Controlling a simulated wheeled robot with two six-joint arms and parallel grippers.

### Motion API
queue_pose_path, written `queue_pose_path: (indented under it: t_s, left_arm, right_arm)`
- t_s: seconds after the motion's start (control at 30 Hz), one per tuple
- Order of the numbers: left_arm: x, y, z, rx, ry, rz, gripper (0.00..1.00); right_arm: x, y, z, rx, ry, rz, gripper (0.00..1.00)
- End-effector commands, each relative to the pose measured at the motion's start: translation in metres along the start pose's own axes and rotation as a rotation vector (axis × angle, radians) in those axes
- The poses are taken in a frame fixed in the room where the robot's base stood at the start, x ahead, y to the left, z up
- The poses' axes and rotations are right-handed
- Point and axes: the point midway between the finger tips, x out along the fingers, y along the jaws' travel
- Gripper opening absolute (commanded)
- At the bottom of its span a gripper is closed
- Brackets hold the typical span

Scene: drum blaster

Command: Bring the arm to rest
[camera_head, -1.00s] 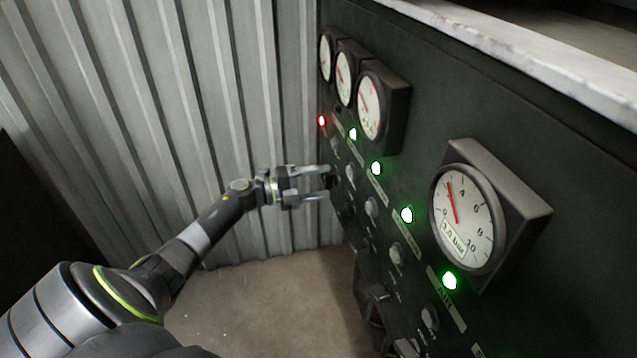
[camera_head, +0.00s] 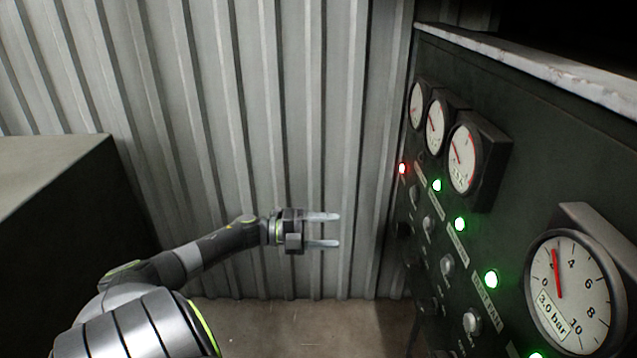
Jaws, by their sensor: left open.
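My left arm (camera_head: 205,254) reaches in from the lower left of the head view. My left gripper (camera_head: 330,230) is open and empty, its two fingers pointing right. It is apart from the dark control panel (camera_head: 545,150), with a clear gap between the fingertips and the panel's left edge. My right gripper is not in view.
The panel carries several gauges, such as the large bar gauge (camera_head: 574,297), plus knobs (camera_head: 447,264), a red lamp (camera_head: 402,168) and green lamps (camera_head: 459,224). A corrugated metal wall (camera_head: 270,110) stands behind. A dark box (camera_head: 60,200) is at the left. Brown floor (camera_head: 290,325) lies below.

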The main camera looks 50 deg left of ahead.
Motion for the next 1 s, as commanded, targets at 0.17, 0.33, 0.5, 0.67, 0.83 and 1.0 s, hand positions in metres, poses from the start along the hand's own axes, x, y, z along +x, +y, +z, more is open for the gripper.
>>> queue_pose_path:
  t_s: [0.17,0.33,0.5,0.67,0.83,1.0]
  left_arm:
    - [-0.018,0.000,0.000,0.000,0.000,0.001,0.65]
    - [-0.021,0.000,0.000,-0.001,-0.001,-0.001,0.65]
    - [-0.021,0.000,0.000,-0.001,-0.001,-0.001,0.65]
    - [-0.021,0.000,0.000,-0.001,0.000,-0.001,0.65]
    - [-0.021,0.001,0.001,-0.004,-0.004,-0.001,0.65]
    - [-0.031,0.034,0.013,-0.124,-0.152,-0.009,0.65]
  right_arm:
    - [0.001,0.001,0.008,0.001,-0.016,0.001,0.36]
    - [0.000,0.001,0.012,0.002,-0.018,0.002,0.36]
    - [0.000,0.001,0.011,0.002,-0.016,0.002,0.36]
    - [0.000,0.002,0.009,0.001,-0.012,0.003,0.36]
    - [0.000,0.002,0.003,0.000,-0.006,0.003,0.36]
    - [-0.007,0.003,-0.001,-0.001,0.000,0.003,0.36]
